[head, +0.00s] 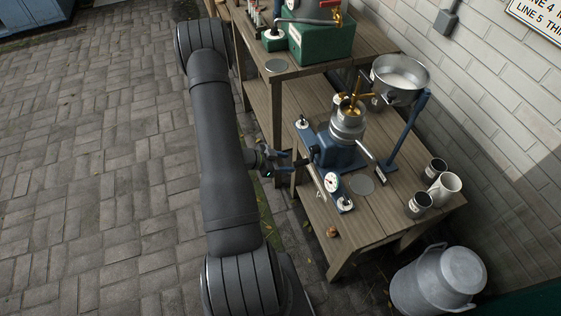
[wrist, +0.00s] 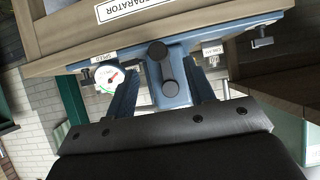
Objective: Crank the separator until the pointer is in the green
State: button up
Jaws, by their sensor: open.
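The separator (head: 340,150) stands on the wooden bench, with a blue base and a silver bowl. A white speed gauge (head: 332,183) sits on its blue front plate. In the wrist view the gauge (wrist: 110,77) shows a red pointer and some green on its rim; whether the pointer is in the green is too small to tell. A black-ended crank (wrist: 170,93) shows between the fingers of my gripper (wrist: 166,84), which are spread apart. In the head view my gripper (head: 288,162) is at the bench's left edge, beside the separator. Contact with the crank cannot be told.
A silver basin (head: 400,78) on a blue stand is behind the separator. Several mugs (head: 443,187) stand at the bench's right end. A green box (head: 322,42) is on the bench beyond. A milk churn (head: 440,280) stands on the ground. The paving at left is clear.

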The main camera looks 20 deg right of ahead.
aim_at(295, 163)
jog(key=shift+x, duration=3)
jog(key=shift+d+f, duration=0.15)
jog(key=shift+d, duration=0.15)
jog(key=shift+c, duration=0.4)
jog(key=c, duration=0.9)
jog(key=shift+c, duration=0.2)
